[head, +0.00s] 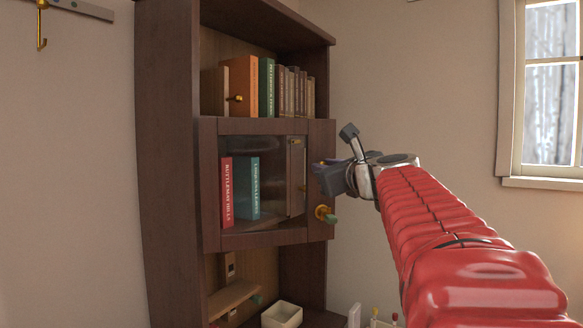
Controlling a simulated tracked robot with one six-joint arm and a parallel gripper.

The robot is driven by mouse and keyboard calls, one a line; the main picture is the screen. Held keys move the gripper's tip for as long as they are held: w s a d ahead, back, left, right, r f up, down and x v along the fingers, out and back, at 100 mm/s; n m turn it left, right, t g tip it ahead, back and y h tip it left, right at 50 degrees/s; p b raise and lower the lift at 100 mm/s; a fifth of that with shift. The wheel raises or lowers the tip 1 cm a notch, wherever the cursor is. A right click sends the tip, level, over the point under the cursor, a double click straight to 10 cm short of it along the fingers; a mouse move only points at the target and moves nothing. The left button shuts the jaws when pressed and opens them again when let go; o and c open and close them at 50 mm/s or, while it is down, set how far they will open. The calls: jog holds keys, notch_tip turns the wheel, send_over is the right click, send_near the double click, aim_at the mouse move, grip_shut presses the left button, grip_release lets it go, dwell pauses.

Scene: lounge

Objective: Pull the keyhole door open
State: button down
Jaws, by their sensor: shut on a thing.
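The keyhole door (265,127) is a dark wooden frame with a glass pane, in the middle of the tall bookcase. It looks shut or nearly so. A brass keyhole fitting with a green-ended key (325,214) sits low on its right side. My gripper (328,177) reaches in from the right and is at the door's right stile, above the key. Its jaws are shut on a small part of the door, apparently its handle, which they mostly hide. Through the glass, a red book (227,192) and a teal book (248,188) stand upright.
A cream open box (282,315) is in the lower part. A window (550,90) is at right. Bare wall lies between.

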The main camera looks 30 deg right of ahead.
jog(key=s+a+m+g+h, duration=0.1)
jog(key=s+a+m+h, duration=0.1)
jog(key=s, duration=0.3)
jog(key=shift+a+f+g+h, duration=0.3)
jog(key=shift+a+f+h, duration=0.05)
jog(key=shift+a+h, duration=0.35)
jog(key=shift+s, duration=0.15)
jog(key=c, duration=1.6)
grip_release()
jog(key=shift+r+m, duration=0.2)
jog(key=shift+m, duration=0.1)
jog(key=shift+s, duration=0.1)
